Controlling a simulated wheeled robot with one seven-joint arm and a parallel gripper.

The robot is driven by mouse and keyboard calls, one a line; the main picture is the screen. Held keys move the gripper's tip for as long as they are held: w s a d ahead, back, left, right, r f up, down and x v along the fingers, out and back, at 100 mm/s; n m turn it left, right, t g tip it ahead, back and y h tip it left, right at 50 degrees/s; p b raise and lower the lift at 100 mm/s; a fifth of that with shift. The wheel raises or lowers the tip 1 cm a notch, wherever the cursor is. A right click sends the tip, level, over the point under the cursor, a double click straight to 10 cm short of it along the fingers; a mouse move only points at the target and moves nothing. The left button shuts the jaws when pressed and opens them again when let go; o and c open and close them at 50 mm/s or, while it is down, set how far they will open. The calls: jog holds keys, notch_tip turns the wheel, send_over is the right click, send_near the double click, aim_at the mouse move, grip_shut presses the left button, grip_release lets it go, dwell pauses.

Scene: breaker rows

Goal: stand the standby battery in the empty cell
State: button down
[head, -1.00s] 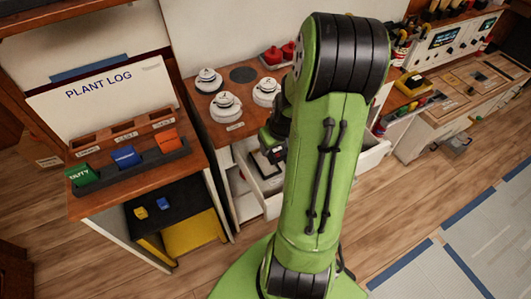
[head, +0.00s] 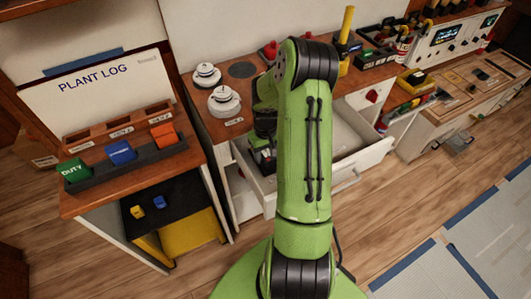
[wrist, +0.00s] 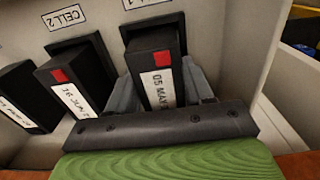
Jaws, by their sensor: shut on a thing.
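In the wrist view my gripper (wrist: 160,95) is shut on a black battery (wrist: 152,42) with a red square and a white label that begins "05 MAY". The battery stands in front of a dark recess in the pale wall; its lower end is hidden by the gripper. To its left are a second black battery (wrist: 88,72) with a red square and a third (wrist: 18,85), partly cut off. A "CELL 2" tag (wrist: 63,17) is above the second. In the head view my gripper (head: 263,150) is low over the open drawer's left part, mostly hidden by my arm.
The open white drawer (head: 362,165) has bare room at its right. The counter above bears white lidded pots (head: 223,103), a yellow upright cylinder (head: 346,35) and a black box (head: 377,58). A plant-log desk (head: 85,205) stands at the left.

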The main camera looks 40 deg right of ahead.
jog(key=shift+f, duration=0.1)
jog(key=shift+f, duration=0.15)
jog(key=shift+c, duration=2.2)
grip_release()
